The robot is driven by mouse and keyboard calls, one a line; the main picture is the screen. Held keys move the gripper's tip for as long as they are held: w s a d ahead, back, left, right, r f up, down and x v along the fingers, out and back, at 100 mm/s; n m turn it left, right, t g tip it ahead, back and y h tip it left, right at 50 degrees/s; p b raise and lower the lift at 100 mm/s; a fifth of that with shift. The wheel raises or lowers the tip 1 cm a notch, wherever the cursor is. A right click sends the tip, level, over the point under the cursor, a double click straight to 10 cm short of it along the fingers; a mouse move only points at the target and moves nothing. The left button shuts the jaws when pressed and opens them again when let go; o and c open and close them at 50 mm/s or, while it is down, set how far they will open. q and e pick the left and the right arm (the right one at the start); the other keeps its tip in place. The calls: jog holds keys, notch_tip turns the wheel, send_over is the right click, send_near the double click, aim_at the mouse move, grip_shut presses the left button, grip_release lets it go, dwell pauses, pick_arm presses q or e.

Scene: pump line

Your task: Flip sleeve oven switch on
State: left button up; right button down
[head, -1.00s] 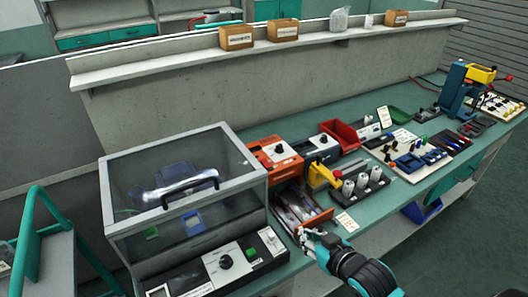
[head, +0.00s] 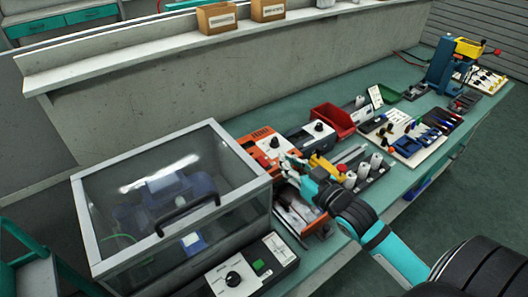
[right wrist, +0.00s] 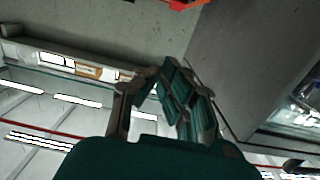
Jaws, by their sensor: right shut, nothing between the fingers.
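The orange box with a dark dial (head: 262,148), which looks like the sleeve oven, stands on the bench right of the clear-lidded box. A small red part shows low on its front; I cannot tell its switch position. My right gripper (head: 287,166) is shut and empty, just in front of the orange box's right side and above an open orange-edged tray (head: 318,226). I cannot tell whether it touches the box. In the right wrist view the fingers (right wrist: 165,72) point upward in the picture, and an orange edge (right wrist: 182,4) shows at the top. My left gripper is not in view.
The clear-lidded box (head: 88,222) with a control panel (head: 285,252) stands to the left. A dark dial unit (head: 312,134), a red bin (head: 331,119), a yellow tool (head: 321,165) and white cylinders (head: 362,168) crowd the right. A wall shelf runs behind.

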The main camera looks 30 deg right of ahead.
aim_at(264, 161)
jog(key=w, duration=0.3)
jog(key=w+p, duration=0.1)
jog(key=w, duration=0.2)
jog(key=w+a, duration=0.1)
jog(key=w, duration=0.1)
jog(key=shift+w+a+p, duration=0.1)
jog(key=shift+w+p, duration=0.25)
jog(key=shift+w, duration=0.05)
jog(key=f, duration=0.3)
jog(key=shift+w, duration=0.3)
jog(key=shift+a+f, duration=0.1)
jog(key=shift+f, duration=0.4)
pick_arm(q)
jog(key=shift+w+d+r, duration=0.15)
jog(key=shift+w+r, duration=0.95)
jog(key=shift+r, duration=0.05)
pick_arm(e)
jog(key=shift+w+f, duration=0.1)
jog(key=shift+f, duration=0.1)
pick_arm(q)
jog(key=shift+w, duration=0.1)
